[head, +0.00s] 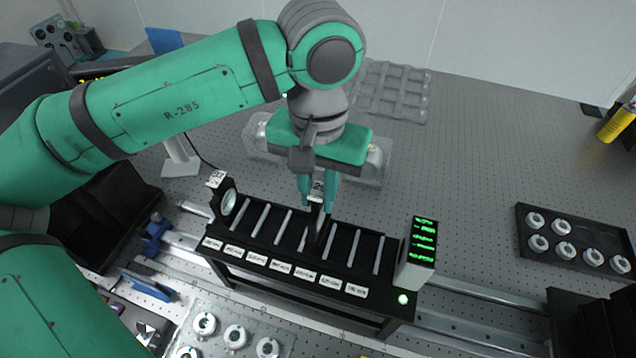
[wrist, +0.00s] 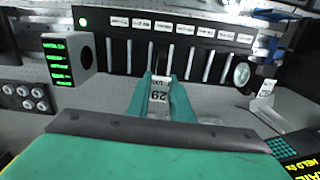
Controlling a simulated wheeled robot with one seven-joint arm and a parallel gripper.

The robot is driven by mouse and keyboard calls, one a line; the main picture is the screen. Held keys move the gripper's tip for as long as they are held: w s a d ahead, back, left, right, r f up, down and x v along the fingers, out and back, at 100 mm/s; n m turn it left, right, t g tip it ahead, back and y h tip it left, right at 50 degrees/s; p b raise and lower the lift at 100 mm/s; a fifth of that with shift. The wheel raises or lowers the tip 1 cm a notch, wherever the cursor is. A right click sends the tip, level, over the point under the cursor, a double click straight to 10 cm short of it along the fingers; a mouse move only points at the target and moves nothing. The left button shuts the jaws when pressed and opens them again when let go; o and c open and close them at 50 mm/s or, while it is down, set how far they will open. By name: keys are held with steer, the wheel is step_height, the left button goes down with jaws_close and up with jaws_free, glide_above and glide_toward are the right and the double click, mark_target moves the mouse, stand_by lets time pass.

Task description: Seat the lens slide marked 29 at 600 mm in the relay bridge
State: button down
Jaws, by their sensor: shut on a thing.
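My gripper (head: 318,192) is shut on the lens slide marked 29 (wrist: 158,96), seen by its white tag between the green fingers in the wrist view. The slide's dark body (head: 316,222) hangs below the fingers, upright, over the right-middle part of the relay bridge (head: 340,283). I cannot tell whether it touches the bridge or which slot it lines up with. The bridge is a long black rack with several pale slots and a row of white labels, too small to read surely. Another slide with a round lens (head: 229,203) stands at the bridge's left end.
A box with green readouts (head: 417,255) stands at the bridge's right end, near a lit green lamp (head: 403,299). A black tray (head: 575,257) of round mounts lies right, a clear tray (head: 235,325) of mounts in front. Clear perforated table lies behind right.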

mark_target(318, 209)
steer(key=shift+f, duration=1.8)
steer(key=shift+f, duration=0.25)
steer(key=c, duration=1.5)
jaws_free()
steer(key=shift+w, duration=0.1)
steer(key=o, duration=0.5)
steer(key=shift+c, duration=0.2)
steer(key=shift+r, duration=0.15)
steer(key=shift+r, duration=0.3)
steer(key=shift+d+r, duration=0.1)
steer(key=shift+r, duration=4.3)
